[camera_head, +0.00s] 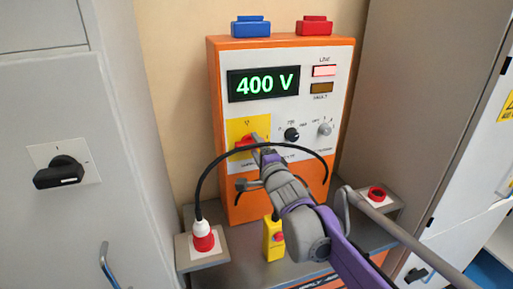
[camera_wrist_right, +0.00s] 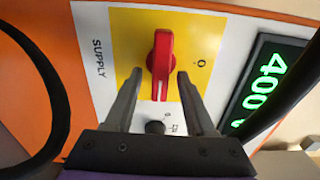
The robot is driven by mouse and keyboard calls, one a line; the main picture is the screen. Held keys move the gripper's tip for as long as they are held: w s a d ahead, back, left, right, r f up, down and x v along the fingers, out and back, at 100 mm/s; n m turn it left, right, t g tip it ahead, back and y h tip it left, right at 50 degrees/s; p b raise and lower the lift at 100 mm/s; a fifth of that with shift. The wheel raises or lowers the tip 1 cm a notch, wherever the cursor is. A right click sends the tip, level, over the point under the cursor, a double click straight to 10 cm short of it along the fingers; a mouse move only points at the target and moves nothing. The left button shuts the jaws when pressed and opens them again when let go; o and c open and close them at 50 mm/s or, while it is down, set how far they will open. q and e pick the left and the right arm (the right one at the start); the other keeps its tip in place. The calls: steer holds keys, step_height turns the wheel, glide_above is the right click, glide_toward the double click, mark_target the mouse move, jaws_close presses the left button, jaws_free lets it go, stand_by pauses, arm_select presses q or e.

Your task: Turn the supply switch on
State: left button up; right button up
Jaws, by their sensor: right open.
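The supply switch is a red knob (camera_head: 245,142) on a yellow plate of the orange-framed panel. In the right wrist view the red knob (camera_wrist_right: 160,62) stands with its long axis across the panel, and its white line lies at the end towards the panel's right. A 0 mark shows above it on the plate. My right gripper (camera_head: 257,141) is at the knob; in its wrist view the open fingers (camera_wrist_right: 160,76) lie on either side of the knob's line end, with gaps visible. The display (camera_head: 263,84) glows green with 400 V. My left gripper is out of view.
The lamp marked LINE (camera_head: 324,71) is lit; the lower lamp (camera_head: 321,88) is amber-brown. A black cable (camera_head: 201,182) arches across the panel front from a red-white plug (camera_head: 203,236). A yellow box (camera_head: 273,239) with a red button stands below. Grey cabinets flank both sides.

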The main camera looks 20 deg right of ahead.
steer(key=s, duration=1)
steer(key=shift+s+d, duration=0.2)
steer(key=shift+s, duration=0.2)
steer(key=s+a+f+n+g+p, duration=0.1)
steer(key=s+f+n+g+p, duration=0.6)
steer(key=s+f+n+g, duration=0.5)
steer(key=s+f+n, duration=0.5)
steer(key=s+f, duration=0.5)
steer(key=s, duration=0.2)
steer(key=shift+s+n+g+h, duration=0.3)
steer(key=shift+n, duration=0.1)
steer(key=shift+a, duration=0.1)
